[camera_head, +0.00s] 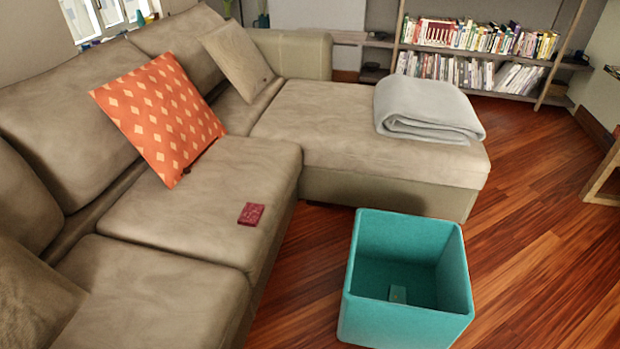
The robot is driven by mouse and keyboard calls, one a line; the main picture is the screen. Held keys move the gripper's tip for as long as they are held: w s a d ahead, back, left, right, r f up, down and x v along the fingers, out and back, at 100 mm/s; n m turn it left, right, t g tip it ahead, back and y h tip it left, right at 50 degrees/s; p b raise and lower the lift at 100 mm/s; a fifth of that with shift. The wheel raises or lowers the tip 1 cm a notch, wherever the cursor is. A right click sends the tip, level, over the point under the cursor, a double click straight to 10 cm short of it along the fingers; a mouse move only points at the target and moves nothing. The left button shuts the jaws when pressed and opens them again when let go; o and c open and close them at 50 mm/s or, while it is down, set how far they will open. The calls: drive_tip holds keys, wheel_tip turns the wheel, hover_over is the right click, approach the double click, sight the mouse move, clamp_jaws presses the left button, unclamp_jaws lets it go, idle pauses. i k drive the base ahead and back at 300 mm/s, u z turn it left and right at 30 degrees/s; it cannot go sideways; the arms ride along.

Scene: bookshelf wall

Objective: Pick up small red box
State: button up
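A small dark red box (251,214) lies flat on the middle seat cushion of the beige sofa (205,215), near the cushion's front edge. Nothing touches or covers it. My gripper is not in this view.
An open teal bin (405,320) stands on the wooden floor right of the sofa, with a small greenish item (398,294) inside. An orange patterned pillow (160,118) leans on the backrest. A folded grey blanket (425,108) lies on the chaise. Bookshelves (480,55) stand behind.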

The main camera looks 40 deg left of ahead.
sight(250, 216)
drive_tip(key=z, duration=0.85)
drive_tip(key=i, duration=0.7)
drive_tip(key=u, duration=2.45)
